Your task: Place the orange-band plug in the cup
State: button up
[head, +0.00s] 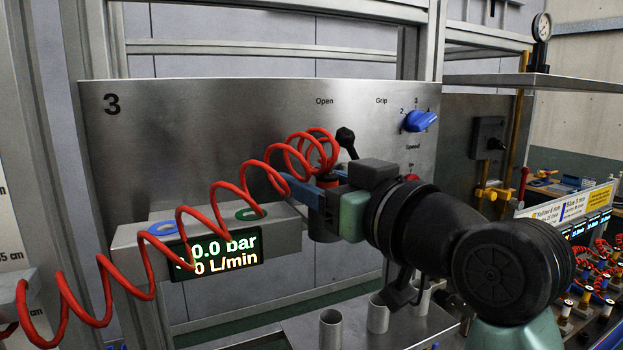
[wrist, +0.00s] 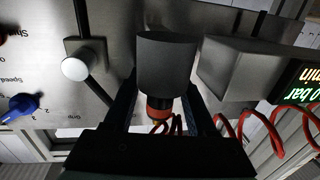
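The plug (wrist: 158,103) has an orange-red band and stands upright between my fingers, with the red coiled hose running to it. In the head view, its band (head: 326,181) shows just above a dark grey cylinder, which looks like the cup (head: 322,228). In the wrist view, which is upside down, this cup (wrist: 167,62) meets the band end of the plug. How deep the plug sits is hidden. My gripper (head: 318,190) is around the plug. In the wrist view, the gripper (wrist: 160,100) shows its two dark blue fingers apart, with narrow gaps beside the plug.
A steel panel (head: 230,130) with a blue knob (head: 419,121) stands behind. A grey ledge with a pressure display (head: 222,252) and blue (head: 162,228) and green (head: 250,214) rings is at left. The red coiled hose (head: 180,215) crosses in front. Open metal tubes (head: 330,330) stand below.

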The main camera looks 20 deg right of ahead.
jog(key=shift+r, duration=0.2)
jog(key=shift+s+d+f, duration=0.1)
jog(key=shift+s, duration=0.2)
jog(key=s+d+b, duration=0.2)
jog(key=s+b, duration=0.3)
jog(key=s, duration=0.6)
jog(key=w+a+r+m+t+h, duration=0.1)
jog(key=w+a+r+t, duration=0.15)
jog(key=a, duration=0.25)
jog(key=w+a+r+m+t+h, duration=0.1)
jog(key=w+a+t, duration=0.15)
jog(key=a, duration=0.35)
jog(key=s+a+r+t+h, duration=0.1)
jog(key=s+a+r+t, duration=0.2)
jog(key=s+a, duration=0.3)
jog(key=shift+s+a+r+t+h, duration=0.35)
jog(key=shift+a+t+h, duration=0.05)
jog(key=shift+a+t, duration=0.55)
